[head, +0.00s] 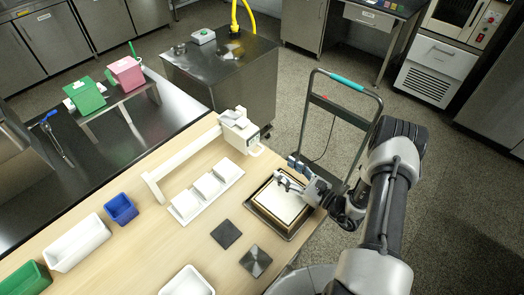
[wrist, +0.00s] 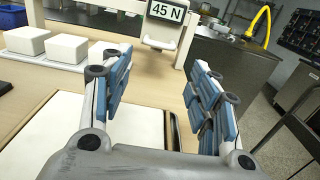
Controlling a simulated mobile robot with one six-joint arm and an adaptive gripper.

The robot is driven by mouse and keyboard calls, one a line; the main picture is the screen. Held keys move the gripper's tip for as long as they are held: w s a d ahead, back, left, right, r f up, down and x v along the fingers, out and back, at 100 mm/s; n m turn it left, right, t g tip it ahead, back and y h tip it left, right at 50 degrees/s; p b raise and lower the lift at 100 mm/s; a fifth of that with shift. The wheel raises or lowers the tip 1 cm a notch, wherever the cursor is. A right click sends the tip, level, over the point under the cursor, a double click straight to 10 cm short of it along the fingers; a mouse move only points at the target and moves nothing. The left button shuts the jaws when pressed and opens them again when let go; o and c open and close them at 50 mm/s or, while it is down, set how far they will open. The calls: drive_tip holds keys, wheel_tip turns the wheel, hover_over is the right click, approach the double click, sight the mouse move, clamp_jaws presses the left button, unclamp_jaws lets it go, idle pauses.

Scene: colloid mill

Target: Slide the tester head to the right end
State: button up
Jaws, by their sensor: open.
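The tester head (head: 240,132) is a white box on a white beam (head: 185,157) that spans the wooden table. It sits near the beam's right end in the head view. In the wrist view the tester head (wrist: 166,18) shows a "45 N" display with a loop handle (wrist: 160,44) beneath, close beside the right post (wrist: 190,38). Whether it touches its end stop cannot be told. My gripper (head: 285,182) is open and empty above a framed white board, apart from the tester head. In the wrist view its blue-padded fingers (wrist: 158,85) are spread wide, with the tester head beyond them.
White blocks (head: 208,185) stand on a white tray left of my gripper. The framed white board (head: 279,202) lies below it. Two dark plates (head: 226,234) and several bins (head: 80,243) are on the table. A cart handle (head: 345,80) rises beyond the table's right edge.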

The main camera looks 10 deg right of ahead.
sight(260, 151)
drive_tip(key=b+x, duration=0.1)
drive_tip(key=x, duration=1.1)
drive_tip(key=shift+w+a, duration=0.15)
drive_tip(key=shift+w, duration=0.15)
drive_tip(key=shift+c, duration=0.5)
